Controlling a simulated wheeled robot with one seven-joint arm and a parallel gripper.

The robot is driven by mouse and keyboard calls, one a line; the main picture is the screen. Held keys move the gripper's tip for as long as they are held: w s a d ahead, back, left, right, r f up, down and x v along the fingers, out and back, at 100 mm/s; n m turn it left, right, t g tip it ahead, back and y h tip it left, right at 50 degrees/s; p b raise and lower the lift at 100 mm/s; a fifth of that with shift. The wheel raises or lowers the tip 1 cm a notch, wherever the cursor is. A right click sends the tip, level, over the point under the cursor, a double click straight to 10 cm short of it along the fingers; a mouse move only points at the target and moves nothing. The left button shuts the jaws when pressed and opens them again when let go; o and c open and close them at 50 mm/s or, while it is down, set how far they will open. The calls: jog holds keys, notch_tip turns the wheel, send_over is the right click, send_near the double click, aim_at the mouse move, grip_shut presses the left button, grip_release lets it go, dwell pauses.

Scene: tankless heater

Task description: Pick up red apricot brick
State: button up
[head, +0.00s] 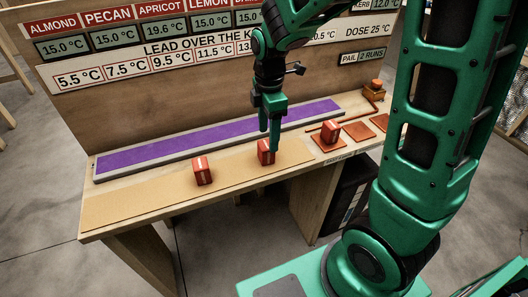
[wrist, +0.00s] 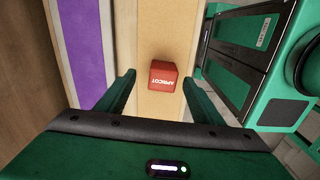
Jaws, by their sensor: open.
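The red apricot brick (wrist: 163,76) is a small cube with APRICOT in white on its face. In the wrist view it sits on the tan strip, between and beyond my gripper's two fingertips (wrist: 160,84). In the head view my gripper (head: 270,138) points down, open, at a red brick (head: 264,152) on the tan strip, with a finger partly in front of it. This appears to be the same brick, but its label is too small to read there. I cannot tell whether the fingers touch it.
Another red brick (head: 202,171) stands to the left on the tan strip (head: 130,203). A third red brick (head: 330,132) stands on an orange pad to the right, near empty pads (head: 358,131). A purple strip (head: 150,154) runs behind, below a sign board (head: 150,50).

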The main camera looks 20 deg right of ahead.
aim_at(266, 144)
jog(key=shift+s+a+f, duration=0.1)
jog(key=shift+a+f, duration=0.05)
jog(key=shift+f, duration=0.95)
jog(key=shift+s+a+f, duration=0.1)
jog(key=shift+f, duration=1.05)
jog(key=shift+s+a+f, duration=0.1)
jog(key=shift+a+f, duration=0.05)
jog(key=shift+f, duration=0.95)
jog(key=c, duration=1.3)
